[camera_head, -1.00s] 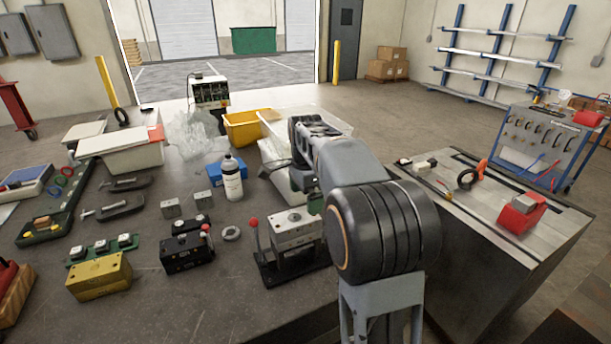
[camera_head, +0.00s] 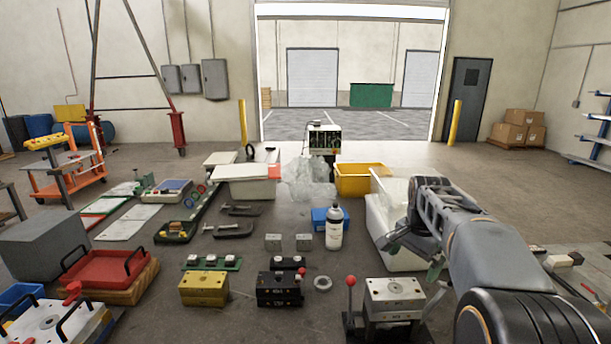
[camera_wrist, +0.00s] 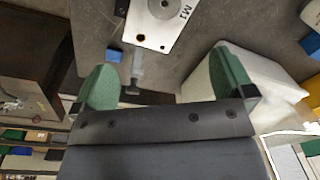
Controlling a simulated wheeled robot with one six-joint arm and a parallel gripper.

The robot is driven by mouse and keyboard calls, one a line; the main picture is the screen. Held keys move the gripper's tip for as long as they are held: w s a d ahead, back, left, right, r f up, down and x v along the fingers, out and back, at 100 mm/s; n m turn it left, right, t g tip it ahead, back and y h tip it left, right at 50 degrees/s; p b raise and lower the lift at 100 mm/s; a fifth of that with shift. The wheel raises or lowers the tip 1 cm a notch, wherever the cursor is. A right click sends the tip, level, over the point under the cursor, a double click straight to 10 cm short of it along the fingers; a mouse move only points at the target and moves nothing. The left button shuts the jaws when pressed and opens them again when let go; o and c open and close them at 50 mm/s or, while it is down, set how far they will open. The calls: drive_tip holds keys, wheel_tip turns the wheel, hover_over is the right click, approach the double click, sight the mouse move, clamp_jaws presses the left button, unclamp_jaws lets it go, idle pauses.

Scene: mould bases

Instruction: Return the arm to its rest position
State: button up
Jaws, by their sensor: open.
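My arm comes in from the lower right of the head view, bent at an elbow over the white bin (camera_head: 385,235). A silver block marked M1 shows at the top of the wrist view (camera_wrist: 160,22), apart from the fingers.
A red-knobbed lever (camera_head: 350,297) rises beside the silver block. A white bottle (camera_head: 334,230), a yellow bin (camera_head: 360,179), a black block (camera_head: 279,288) and a gold block (camera_head: 204,288) stand to the left. Bare bench top (camera_head: 250,325) shows in front.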

drive_tip(key=s+a+f+n+t, duration=0.1)
drive_tip(key=s+a+f+n, duration=0.1)
drive_tip(key=s, duration=0.4)
drive_tip(key=s+a+f+n+t, duration=0.1)
drive_tip(key=s+a+f+n, duration=0.1)
drive_tip(key=s+a+n, duration=0.2)
drive_tip(key=s+a+f+n+t, duration=0.1)
drive_tip(key=s+a+f+n, duration=0.1)
drive_tip(key=s+n, duration=0.3)
drive_tip(key=s+a, duration=0.1)
drive_tip(key=s, duration=0.3)
drive_tip(key=shift+a+f, duration=0.35)
idle(0.5)
